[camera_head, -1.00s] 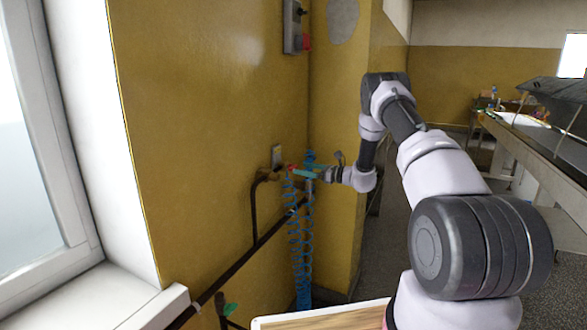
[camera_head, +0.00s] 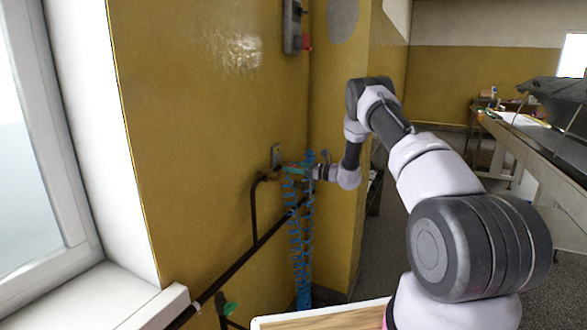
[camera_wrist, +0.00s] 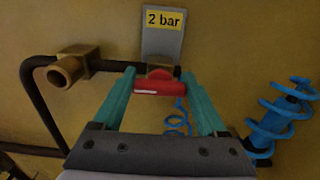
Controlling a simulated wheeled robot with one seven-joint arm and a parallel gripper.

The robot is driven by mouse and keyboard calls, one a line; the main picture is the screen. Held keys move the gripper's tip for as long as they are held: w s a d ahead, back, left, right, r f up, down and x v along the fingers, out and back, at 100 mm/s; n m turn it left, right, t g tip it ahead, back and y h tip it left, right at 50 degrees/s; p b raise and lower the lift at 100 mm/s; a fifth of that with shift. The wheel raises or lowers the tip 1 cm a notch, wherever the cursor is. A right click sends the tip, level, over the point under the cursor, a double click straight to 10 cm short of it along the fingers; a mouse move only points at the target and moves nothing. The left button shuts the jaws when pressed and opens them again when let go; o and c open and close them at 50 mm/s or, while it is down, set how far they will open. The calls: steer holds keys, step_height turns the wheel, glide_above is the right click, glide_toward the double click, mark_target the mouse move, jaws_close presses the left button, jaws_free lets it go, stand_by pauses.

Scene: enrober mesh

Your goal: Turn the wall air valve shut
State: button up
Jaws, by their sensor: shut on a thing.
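The wall air valve has a red handle (camera_wrist: 159,87) on a brass body (camera_wrist: 160,72), under a grey plate marked "2 bar" (camera_wrist: 163,30). In the wrist view the handle lies crosswise between the teal fingers of my gripper (camera_wrist: 158,76), near their tips. My gripper is shut on it. In the head view my gripper (camera_head: 291,169) is at the wall, in front of the grey plate (camera_head: 277,156). The fingers mostly hide the handle there.
A dark pipe (camera_head: 254,212) with a brass fitting (camera_wrist: 68,69) runs left of the valve. Blue coiled hoses (camera_head: 301,240) hang close below my gripper. A switch box (camera_head: 292,27) is higher on the wall. A window sill (camera_head: 110,298) is at lower left.

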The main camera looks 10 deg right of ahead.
steer(key=shift+n, duration=0.3)
steer(key=n, duration=0.3)
steer(key=shift+n, duration=0.3)
steer(key=n, duration=0.4)
steer(key=shift+s+n, duration=0.15)
steer(key=shift+n, duration=0.15)
steer(key=n, duration=0.4)
steer(key=shift+a+f+n, duration=0.1)
steer(key=shift+f+n, duration=0.05)
steer(key=shift+n, duration=0.15)
steer(key=shift+f+n, duration=0.1)
steer(key=shift+n, duration=2.1)
steer(key=o, duration=1.3)
steer(key=shift+s, duration=0.1)
